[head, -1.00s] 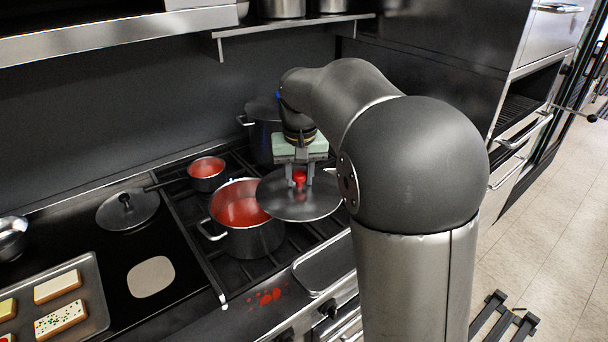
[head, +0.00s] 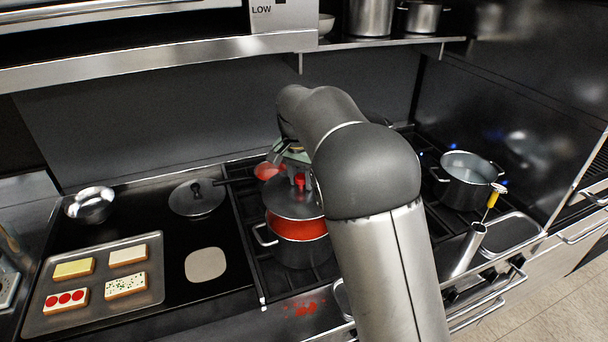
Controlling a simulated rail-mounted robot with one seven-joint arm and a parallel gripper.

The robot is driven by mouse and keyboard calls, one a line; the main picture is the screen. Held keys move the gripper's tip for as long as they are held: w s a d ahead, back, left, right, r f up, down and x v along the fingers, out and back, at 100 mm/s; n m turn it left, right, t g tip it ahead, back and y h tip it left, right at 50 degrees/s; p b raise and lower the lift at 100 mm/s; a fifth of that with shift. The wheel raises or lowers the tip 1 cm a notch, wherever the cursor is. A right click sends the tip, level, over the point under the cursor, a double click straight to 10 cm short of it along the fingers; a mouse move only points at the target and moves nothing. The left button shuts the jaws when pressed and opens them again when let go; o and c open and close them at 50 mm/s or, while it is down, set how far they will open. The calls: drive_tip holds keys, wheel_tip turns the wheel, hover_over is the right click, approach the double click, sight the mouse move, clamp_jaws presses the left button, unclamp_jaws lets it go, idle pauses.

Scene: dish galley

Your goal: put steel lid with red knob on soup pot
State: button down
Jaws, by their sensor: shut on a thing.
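My gripper (head: 298,180) is shut on the red knob of the steel lid (head: 284,198). The lid is grey and round and hangs above the soup pot (head: 297,252). The soup pot stands on the stove grate and holds red soup, which shows in a band below the lid's near edge. The lid covers the far part of the pot's opening in this view. A gap seems to remain between lid and rim. My arm hides the lid's right edge and the right side of the pot.
A small pan of red sauce (head: 266,171) sits behind, partly hidden. A black-knobbed lid (head: 197,198) lies on the dark counter, left. A tray (head: 150,300) of decorated slices is at left front. Another pot (head: 466,182) stands at right. A shelf (head: 390,44) overhangs the back.

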drive_tip(key=shift+f+b, duration=1.75)
drive_tip(key=shift+f, duration=1.2)
drive_tip(key=shift+f, duration=0.6)
idle(0.4)
drive_tip(key=c, duration=0.5)
unclamp_jaws()
drive_tip(key=shift+r, duration=0.1)
drive_tip(key=shift+r+p, duration=2.2)
drive_tip(key=shift+r, duration=1.2)
drive_tip(key=shift+s+d, duration=0.1)
